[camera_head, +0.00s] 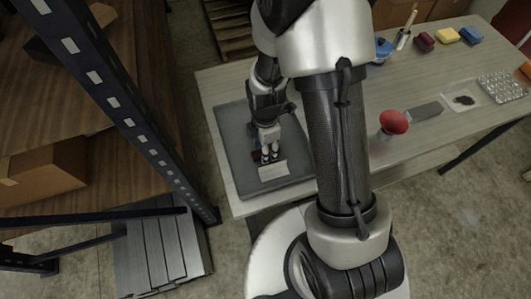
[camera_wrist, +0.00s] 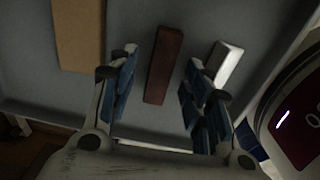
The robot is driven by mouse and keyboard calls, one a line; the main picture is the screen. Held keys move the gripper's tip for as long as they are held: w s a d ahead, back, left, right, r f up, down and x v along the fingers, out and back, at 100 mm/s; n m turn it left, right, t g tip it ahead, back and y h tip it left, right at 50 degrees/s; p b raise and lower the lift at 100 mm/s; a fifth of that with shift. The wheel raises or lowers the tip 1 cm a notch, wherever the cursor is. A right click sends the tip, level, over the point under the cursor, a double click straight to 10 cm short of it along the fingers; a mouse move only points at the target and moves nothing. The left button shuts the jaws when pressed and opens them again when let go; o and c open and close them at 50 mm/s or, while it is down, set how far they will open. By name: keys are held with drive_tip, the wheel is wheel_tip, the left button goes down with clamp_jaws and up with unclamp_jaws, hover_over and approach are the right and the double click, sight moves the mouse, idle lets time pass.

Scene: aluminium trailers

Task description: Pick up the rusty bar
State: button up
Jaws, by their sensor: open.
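The rusty bar (camera_wrist: 163,65), dark reddish brown, lies on the grey tray (camera_wrist: 205,22) in the middle of the wrist view. My gripper (camera_wrist: 160,78) is open, with one blue-padded finger on each side of the bar; both fingers look apart from it. In the head view my gripper (camera_head: 268,153) points down over the tray (camera_head: 232,128) and hides most of what is under it. A small dark red patch beside the fingers may be the rusty bar; I cannot be sure.
A tan bar (camera_wrist: 80,35) lies left of the rusty bar, and a pale metal bar (camera_wrist: 216,64) lies right. The tray sits on a wooden table (camera_head: 222,88). A red funnel-like object (camera_head: 393,122) stands further right. A shelf rack (camera_head: 110,95) stands at left.

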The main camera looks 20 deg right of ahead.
drive_tip(key=shift+f, duration=0.4)
clamp_jaws()
idle(0.4)
